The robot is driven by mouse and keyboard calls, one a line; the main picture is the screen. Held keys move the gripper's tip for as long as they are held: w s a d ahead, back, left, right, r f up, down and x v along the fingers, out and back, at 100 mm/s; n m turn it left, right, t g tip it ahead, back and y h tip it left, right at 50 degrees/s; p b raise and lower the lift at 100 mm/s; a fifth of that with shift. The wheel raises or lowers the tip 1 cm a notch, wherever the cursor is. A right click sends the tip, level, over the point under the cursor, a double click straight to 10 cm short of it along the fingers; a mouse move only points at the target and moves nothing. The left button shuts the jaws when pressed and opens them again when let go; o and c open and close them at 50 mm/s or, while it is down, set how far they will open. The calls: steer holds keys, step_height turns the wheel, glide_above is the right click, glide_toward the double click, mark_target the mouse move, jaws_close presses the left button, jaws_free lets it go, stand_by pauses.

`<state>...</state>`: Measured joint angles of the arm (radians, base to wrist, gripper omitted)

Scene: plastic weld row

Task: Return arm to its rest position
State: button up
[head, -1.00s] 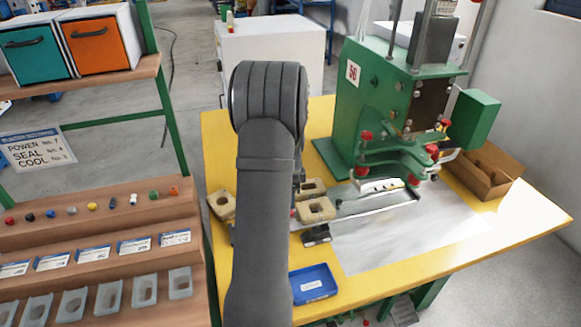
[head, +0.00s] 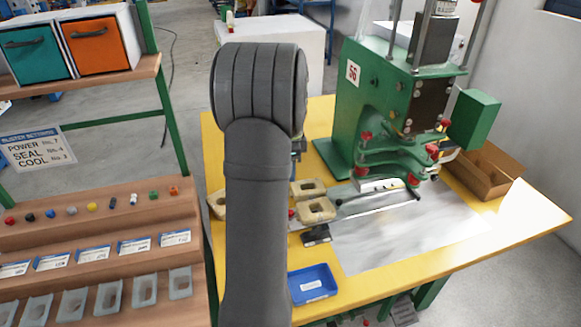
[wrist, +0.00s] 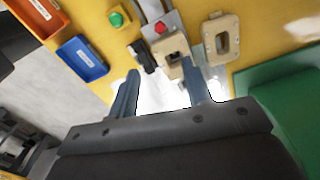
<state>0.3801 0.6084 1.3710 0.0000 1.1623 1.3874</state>
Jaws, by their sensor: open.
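My gripper (wrist: 160,88) shows in the wrist view with its two blue-grey fingers apart and nothing between them. It is above the yellow table (wrist: 190,20), with beige blocks that have a slot in them just beyond the fingertips. In the head view my grey arm stands in the middle and hides the gripper. Beige blocks (head: 315,211) lie on the yellow table to the right of my arm, and part of another shows at its left side.
The green weld press (head: 385,110) stands on the table at right, beside a cardboard box (head: 485,172). A blue tray (head: 313,285) lies near the front edge; it also shows in the wrist view (wrist: 80,57). A wooden rack (head: 110,250) with small coloured parts stands at left.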

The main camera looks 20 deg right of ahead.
steer(key=shift+f, duration=0.15)
step_height(320, 180, down, 17)
steer(key=shift+r, duration=0.15)
steer(key=shift+f, duration=0.3)
steer(key=shift+r+n, duration=0.1)
steer(key=shift+n, duration=1)
